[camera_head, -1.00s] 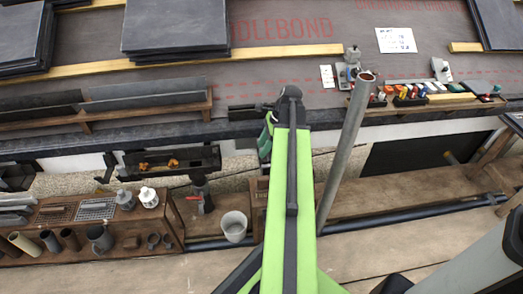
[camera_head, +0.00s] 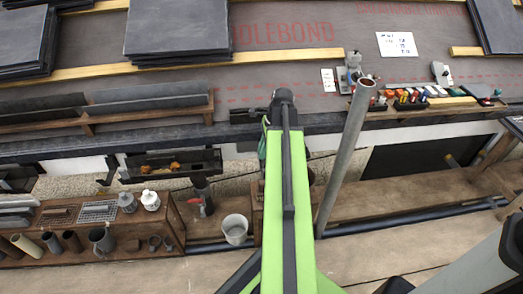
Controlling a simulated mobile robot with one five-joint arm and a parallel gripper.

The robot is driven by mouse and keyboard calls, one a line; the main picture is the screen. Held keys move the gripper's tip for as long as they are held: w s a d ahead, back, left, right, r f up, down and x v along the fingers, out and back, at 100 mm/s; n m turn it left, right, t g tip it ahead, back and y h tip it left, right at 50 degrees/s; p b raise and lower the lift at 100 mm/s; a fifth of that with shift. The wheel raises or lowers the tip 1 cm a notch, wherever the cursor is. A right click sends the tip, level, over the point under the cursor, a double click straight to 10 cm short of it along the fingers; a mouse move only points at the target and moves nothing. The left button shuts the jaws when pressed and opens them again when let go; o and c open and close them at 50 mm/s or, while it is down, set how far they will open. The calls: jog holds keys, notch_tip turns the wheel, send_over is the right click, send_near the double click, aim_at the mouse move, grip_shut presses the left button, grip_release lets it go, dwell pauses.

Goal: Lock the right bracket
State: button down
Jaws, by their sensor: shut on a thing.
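My green arm reaches up from the bottom centre toward the dark roof edge (camera_head: 400,125). Its dark end joint stands in front of that edge. My gripper's fingers are hidden behind the arm, so their hold does not show. I cannot make out the right bracket with certainty. A small dark shape (camera_head: 310,177) shows just right of the arm below the edge, too unclear to name.
A grey pipe (camera_head: 343,155) leans upright close to the arm's right. A grey bucket (camera_head: 235,229) and wooden tool box (camera_head: 172,222) stand left on the plank. Slate stacks (camera_head: 178,30) lie on the roof. A small-tool shelf (camera_head: 440,105) is at right.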

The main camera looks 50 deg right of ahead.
jog(key=w+a+f+g+h+b, duration=0.4)
jog(key=g+h+b, duration=0.5)
jog(key=b, duration=0.7)
jog(key=shift+a+f+g+h, duration=0.3)
jog(key=shift+f+h, duration=0.25)
jog(key=shift+h, duration=0.65)
jog(key=shift+r, duration=0.15)
jog(key=c, duration=1.2)
grip_release()
jog(key=shift+c, duration=0.2)
